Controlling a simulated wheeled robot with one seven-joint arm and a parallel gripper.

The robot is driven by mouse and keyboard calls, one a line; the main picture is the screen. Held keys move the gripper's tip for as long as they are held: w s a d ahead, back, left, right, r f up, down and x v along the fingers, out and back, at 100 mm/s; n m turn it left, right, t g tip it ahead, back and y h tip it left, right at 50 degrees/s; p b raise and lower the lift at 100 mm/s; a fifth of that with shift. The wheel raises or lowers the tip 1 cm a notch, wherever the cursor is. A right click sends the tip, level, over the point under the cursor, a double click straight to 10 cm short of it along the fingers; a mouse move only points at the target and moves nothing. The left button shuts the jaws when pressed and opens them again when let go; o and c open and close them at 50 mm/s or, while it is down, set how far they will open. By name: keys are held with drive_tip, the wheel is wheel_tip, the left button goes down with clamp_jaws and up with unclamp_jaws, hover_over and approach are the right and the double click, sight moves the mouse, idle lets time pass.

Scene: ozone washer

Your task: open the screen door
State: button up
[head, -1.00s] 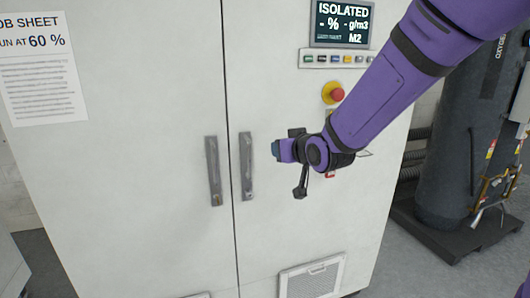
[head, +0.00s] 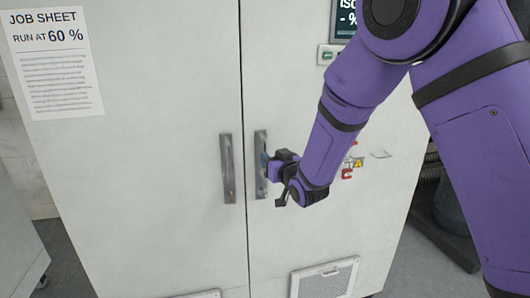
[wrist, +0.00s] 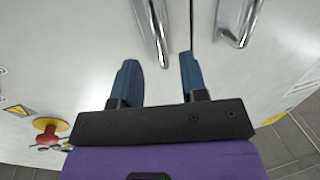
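The white cabinet has two doors, and the screen door (head: 300,235) is the right one, with part of the screen (head: 346,18) at its top. Its upright metal handle (head: 260,143) stands just right of the seam. In the wrist view this handle (wrist: 150,22) comes down from the top, its end between the fingertips in the picture. My gripper (head: 267,165) is at the handle's right side in the head view. In the wrist view my gripper (wrist: 158,70) is open, its two blue fingers apart. I cannot tell whether they touch the handle. Both doors look shut.
The left door's handle (head: 228,168) is close by, across the seam; it also shows in the wrist view (wrist: 237,22). A red emergency stop button (wrist: 48,136) is on the screen door. A vent (head: 325,279) is low down. A job sheet (head: 55,62) reads RUN AT 60 %.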

drive_tip(key=x, duration=0.5)
drive_tip(key=shift+w+a, duration=0.15)
drive_tip(key=shift+w, duration=0.15)
clamp_jaws()
